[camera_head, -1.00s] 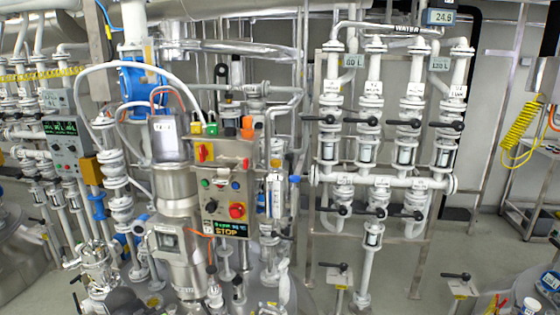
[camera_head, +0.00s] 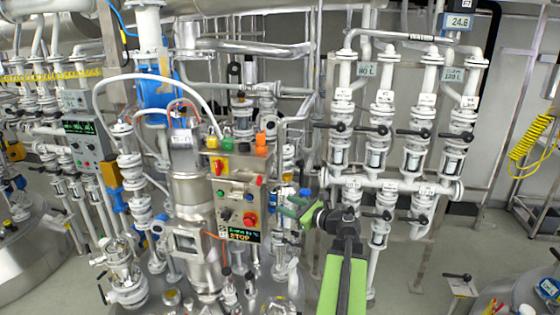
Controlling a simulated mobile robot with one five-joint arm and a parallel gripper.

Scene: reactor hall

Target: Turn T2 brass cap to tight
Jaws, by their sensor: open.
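My gripper (camera_head: 290,206) is in the middle of the head view, at the end of my green and black arm. Its green fingers point left and are apart, with nothing seen between them. They show in front of the pipework just right of the control box (camera_head: 238,195). I cannot make out the T2 brass cap or its label; it may be too small or hidden.
A steel reactor vessel top with a motor column (camera_head: 190,215) stands left of the control box. A rack of white pipes and black-handled valves (camera_head: 388,185) stands behind and right of my arm.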

